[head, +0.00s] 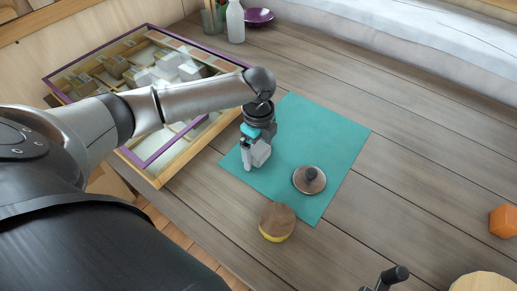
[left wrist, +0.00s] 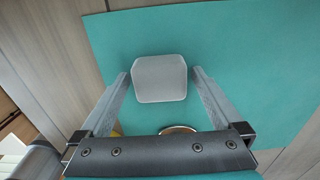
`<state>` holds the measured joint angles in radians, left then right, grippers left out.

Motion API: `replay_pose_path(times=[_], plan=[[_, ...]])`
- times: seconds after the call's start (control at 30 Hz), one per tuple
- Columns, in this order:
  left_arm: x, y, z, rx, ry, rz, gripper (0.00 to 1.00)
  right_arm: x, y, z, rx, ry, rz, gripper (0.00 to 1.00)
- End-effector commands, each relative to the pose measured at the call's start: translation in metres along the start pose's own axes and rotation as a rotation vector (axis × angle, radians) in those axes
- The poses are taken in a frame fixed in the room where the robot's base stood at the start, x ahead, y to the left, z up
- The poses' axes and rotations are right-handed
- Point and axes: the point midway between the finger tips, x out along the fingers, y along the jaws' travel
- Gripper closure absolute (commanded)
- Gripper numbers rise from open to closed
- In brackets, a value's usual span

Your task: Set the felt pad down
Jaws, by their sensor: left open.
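A light grey square pad with rounded corners, which I take for the felt pad (left wrist: 160,78), shows in the left wrist view between the fingertips, against a teal mat (left wrist: 245,50). My left gripper (left wrist: 160,72) is open, with one finger on each side of the pad and narrow gaps seen there. I cannot tell how high the pad is over the mat. In the head view my left gripper (head: 255,165) points down over the left part of the teal mat (head: 325,135) and hides most of what is under it.
A round lid with a dark knob (head: 309,180) lies on the mat. A brown and yellow round thing (head: 277,222) is at the mat's near edge. A purple-framed display case (head: 150,75) is left. An orange block (head: 503,221) is far right. The right planks are mostly clear.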

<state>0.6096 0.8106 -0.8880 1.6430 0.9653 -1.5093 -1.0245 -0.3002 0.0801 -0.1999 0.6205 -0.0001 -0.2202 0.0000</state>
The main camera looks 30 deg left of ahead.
Motion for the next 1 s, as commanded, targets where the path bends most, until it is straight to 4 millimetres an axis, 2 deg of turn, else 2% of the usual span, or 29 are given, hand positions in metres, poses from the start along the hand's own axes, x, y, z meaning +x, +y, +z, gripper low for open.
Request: replay_pose_path(times=[0.17, 0.5, 0.63, 0.8, 1.0], plan=[[-0.012, -0.001, 0.0, 0.001, 0.0, -0.003, 0.0, -0.003, 0.0, 0.0, 0.0, 0.0, 0.0, 0.5], [-0.083, -0.001, 0.0, 0.001, 0.0, -0.004, 0.0, -0.023, 0.001, -0.002, 0.0, 0.0, 0.0, 0.5], [-0.105, -0.001, 0.0, -0.001, 0.0, -0.004, 0.0, -0.028, 0.001, -0.003, 0.0, 0.0, 0.0, 0.5], [-0.121, -0.001, 0.0, 0.0, 0.001, -0.001, 0.0, -0.031, 0.001, -0.003, 0.0, 0.0, 0.0, 0.5], [-0.124, 0.0, 0.0, 0.0, 0.0, 0.0, 0.0, -0.031, 0.001, -0.003, 0.0, 0.0, 0.0, 0.5]])
